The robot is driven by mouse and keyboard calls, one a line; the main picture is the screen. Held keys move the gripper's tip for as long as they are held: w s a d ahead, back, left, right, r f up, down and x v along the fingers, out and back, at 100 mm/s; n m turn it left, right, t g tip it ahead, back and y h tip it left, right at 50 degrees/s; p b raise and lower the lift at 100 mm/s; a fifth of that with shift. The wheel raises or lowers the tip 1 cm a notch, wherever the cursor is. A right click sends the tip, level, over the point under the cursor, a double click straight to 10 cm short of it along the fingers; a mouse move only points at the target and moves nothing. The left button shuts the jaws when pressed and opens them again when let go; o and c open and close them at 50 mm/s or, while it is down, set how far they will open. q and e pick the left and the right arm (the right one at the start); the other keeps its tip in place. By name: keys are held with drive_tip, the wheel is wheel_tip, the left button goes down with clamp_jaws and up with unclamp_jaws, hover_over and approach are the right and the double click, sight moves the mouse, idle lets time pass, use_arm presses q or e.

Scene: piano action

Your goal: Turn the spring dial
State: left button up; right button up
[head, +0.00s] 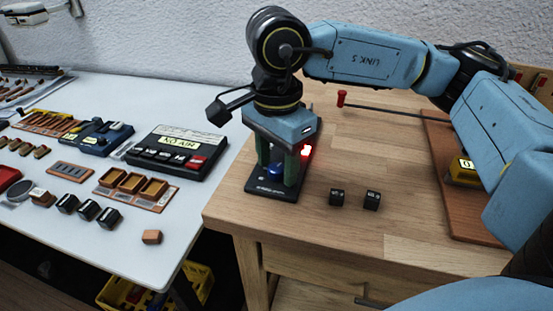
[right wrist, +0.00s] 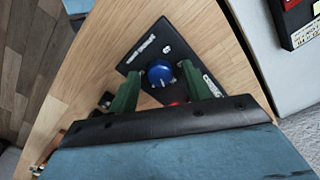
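The spring dial is a blue knob (head: 275,171) on a black base plate (head: 262,189) on the wooden table. It also shows in the right wrist view (right wrist: 160,73), with a small light mark on its top. A red part lies beside it, lit red in the head view (head: 306,151). My right gripper (head: 278,178) points down over the plate. Its green fingers are open, one on each side of the knob; in the right wrist view (right wrist: 162,86) gaps show between the fingers and the knob. My left gripper is not in view.
Two small black cubes (head: 372,200) sit right of the plate. A red-tipped rod (head: 341,98) is behind them. A white table (head: 95,247) at left holds a black button box (head: 178,150), trays and blocks. The wooden table's front is clear.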

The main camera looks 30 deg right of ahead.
drive_tip(key=c, duration=1)
drive_tip(key=shift+o, duration=0.2)
drive_tip(key=shift+f+m+b, duration=0.1)
drive_tip(key=shift+m+b, duration=0.2)
drive_tip(key=shift+m, duration=1)
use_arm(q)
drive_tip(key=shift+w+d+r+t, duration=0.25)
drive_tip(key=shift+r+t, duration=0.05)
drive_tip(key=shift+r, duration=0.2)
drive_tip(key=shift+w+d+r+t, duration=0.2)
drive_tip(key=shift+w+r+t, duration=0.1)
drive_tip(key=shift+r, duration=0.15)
use_arm(e)
drive_tip(key=o, duration=1)
drive_tip(key=shift+r, duration=0.25)
